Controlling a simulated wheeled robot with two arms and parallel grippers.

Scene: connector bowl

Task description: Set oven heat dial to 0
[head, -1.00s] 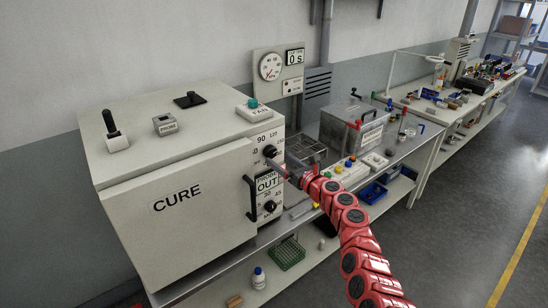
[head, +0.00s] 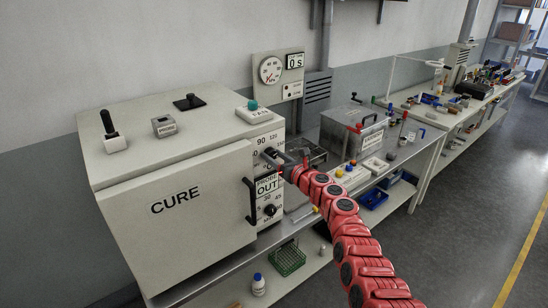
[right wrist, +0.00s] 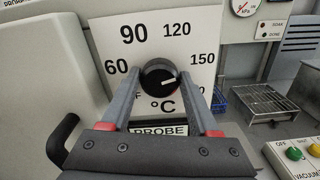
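The oven heat dial (right wrist: 158,80) is a round black knob on the white °C scale plate (right wrist: 187,42) of the CURE oven (head: 178,160). Its white mark points right and slightly up, toward the 150 side. The plate shows 60, 90, 120 and 150; its lower-left marking is partly hidden by a finger. My right gripper (right wrist: 160,65) is open, with one finger on each side of the dial and a small gap visible to each. In the head view, my right gripper (head: 271,156) covers the dial. My left gripper is out of view.
Below is a second black dial (head: 270,210) and a PROBE OUT sign (head: 267,185). The oven door handle (head: 251,201) sticks out left of my right gripper. A wire rack (right wrist: 265,103) and a button box (right wrist: 298,155) stand to the right.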

